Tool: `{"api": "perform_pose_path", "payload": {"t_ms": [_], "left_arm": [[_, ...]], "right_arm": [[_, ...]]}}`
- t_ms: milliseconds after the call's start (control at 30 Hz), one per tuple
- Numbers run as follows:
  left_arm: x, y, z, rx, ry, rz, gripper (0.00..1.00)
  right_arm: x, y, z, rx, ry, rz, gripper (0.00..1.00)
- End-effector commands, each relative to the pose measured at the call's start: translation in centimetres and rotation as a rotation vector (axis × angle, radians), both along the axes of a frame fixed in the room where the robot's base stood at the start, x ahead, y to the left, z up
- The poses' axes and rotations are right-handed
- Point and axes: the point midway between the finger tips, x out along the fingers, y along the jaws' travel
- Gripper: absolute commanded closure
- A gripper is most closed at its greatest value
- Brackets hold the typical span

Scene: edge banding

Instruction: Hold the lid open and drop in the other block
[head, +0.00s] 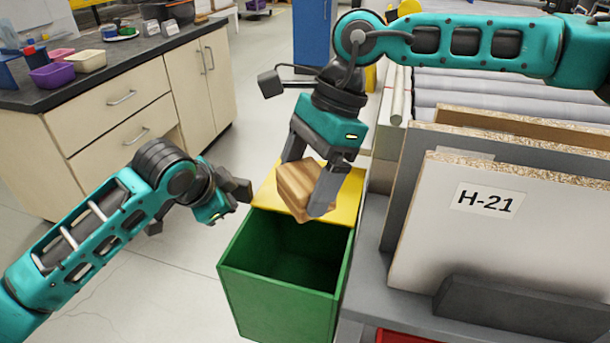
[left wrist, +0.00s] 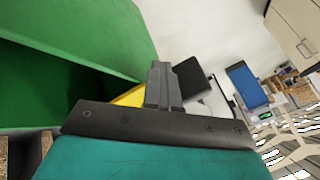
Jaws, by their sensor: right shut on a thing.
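The green bin (head: 275,297) stands open in the middle of the head view, its inside dark. Its yellow lid (head: 264,191) is raised at the far side, partly hidden by my right gripper. My right gripper (head: 308,188) is shut on a wooden block (head: 297,190), held above the bin opening in front of the lid. My left gripper (head: 242,189) is at the lid's left edge; its fingers look closed together. I cannot tell whether they touch the lid. The left wrist view shows the bin wall (left wrist: 70,28) and a small part of the lid (left wrist: 130,97) beside the left fingers (left wrist: 165,85).
To the right, a grey rack holds upright boards, the front white one labelled H-21 (head: 450,245). A cabinet (head: 125,115) with a dark worktop and small bins stands at the left. The floor (head: 165,290) left of the bin is clear.

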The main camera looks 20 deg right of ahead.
Motion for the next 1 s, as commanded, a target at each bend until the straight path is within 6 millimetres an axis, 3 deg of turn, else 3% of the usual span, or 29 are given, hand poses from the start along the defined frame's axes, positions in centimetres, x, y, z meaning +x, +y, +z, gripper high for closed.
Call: {"api": "perform_pose_path", "payload": {"t_ms": [1000], "left_arm": [[0.1, -0.1, 0.2, -0.004, -0.006, -0.002, 1.00]], "right_arm": [[0.0, 0.0, -3.5, 0.001, -0.002, -0.001, 0.50]]}}
